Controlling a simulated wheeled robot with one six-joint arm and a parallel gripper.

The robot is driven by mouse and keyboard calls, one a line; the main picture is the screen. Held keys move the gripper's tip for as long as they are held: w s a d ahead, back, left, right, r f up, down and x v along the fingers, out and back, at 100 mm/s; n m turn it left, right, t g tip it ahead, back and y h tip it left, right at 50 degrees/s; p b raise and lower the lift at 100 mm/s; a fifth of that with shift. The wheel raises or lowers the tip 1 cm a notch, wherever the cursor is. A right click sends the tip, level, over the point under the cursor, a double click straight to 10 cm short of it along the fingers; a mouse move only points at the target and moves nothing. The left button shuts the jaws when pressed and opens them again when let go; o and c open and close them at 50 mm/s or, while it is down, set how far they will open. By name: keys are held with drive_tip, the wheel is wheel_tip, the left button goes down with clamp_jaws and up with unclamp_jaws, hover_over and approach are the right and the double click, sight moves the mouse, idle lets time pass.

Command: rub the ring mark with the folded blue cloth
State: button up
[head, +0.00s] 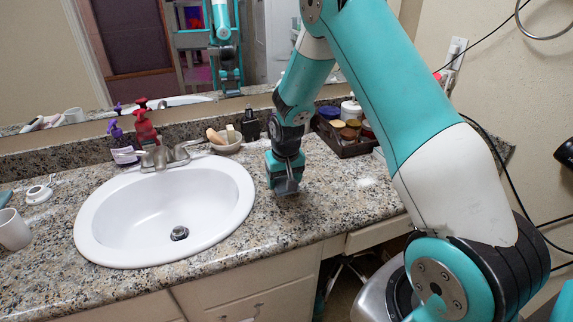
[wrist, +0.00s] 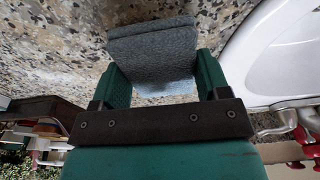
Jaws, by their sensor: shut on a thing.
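My gripper (head: 286,172) points down over the granite counter, just right of the sink; it also shows in the wrist view (wrist: 162,82). Its green fingers are shut on the folded blue cloth (wrist: 152,48), a grey-blue pad lying across between them. In the head view the cloth (head: 287,187) shows as a small dark grey piece below the fingers, at or very near the counter top; I cannot tell if it touches. I cannot make out the ring mark for certain. A faint pale patch (head: 365,181) lies on the counter to the right of my gripper.
The white sink (head: 150,215) is left of my gripper. A soap dish (head: 226,146) and a dark bottle (head: 250,125) stand behind it. A dark tray (head: 350,148) of jars is at the back right. The counter's front right is clear.

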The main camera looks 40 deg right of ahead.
drive_tip(key=shift+r+p, duration=1.7)
drive_tip(key=shift+r, duration=0.85)
